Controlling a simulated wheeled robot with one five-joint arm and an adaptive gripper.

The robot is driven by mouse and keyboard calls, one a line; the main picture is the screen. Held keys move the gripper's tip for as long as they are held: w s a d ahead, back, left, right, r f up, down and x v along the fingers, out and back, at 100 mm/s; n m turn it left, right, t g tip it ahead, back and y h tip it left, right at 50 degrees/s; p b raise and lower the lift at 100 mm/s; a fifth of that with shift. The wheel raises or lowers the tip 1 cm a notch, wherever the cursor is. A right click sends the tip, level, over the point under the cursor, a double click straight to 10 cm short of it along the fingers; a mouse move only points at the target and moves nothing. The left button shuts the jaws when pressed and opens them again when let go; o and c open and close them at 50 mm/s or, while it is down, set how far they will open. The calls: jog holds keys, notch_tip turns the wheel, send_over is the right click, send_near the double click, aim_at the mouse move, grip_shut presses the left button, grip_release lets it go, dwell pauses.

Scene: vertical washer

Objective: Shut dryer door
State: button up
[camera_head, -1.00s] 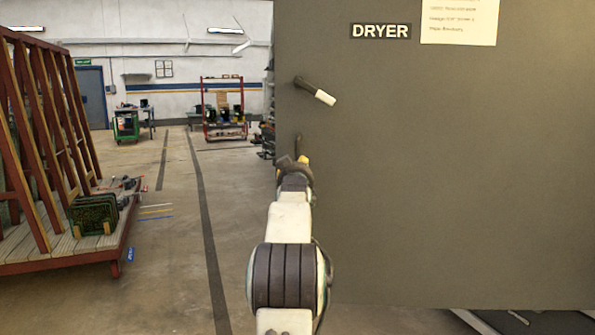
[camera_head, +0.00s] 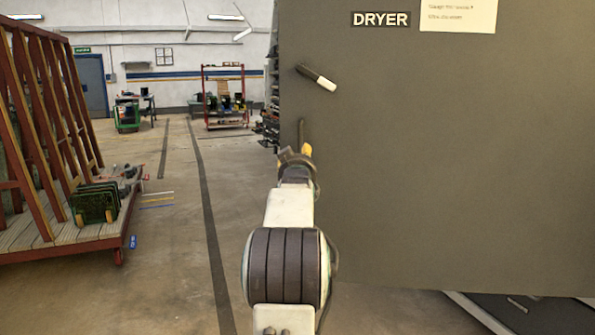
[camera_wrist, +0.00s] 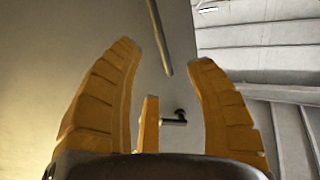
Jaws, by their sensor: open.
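The dryer door (camera_head: 450,170) is a large flat grey panel filling the right side of the head view, with a "DRYER" label (camera_head: 381,19). A black handle with a white tip (camera_head: 318,78) sits near its left edge. A thin dark upright bar (camera_head: 300,133) shows lower down, just above my gripper (camera_head: 305,151), which is at the panel's left edge. In the wrist view my gripper (camera_wrist: 164,55) has its yellow fingers spread apart with nothing held. A dark rod (camera_wrist: 160,38) and a small dark fitting (camera_wrist: 174,118) show between the fingers; contact cannot be told.
A red rack on a wooden platform (camera_head: 40,236) with green parts stands at the left. A red shelf (camera_head: 224,97) and a green cart (camera_head: 127,116) are at the back. The floor (camera_head: 170,280) between is open. Dark machine structure shows under the panel's lower edge (camera_head: 520,308).

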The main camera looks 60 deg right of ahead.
jog(key=v, duration=0.9)
jog(key=shift+c, duration=0.4)
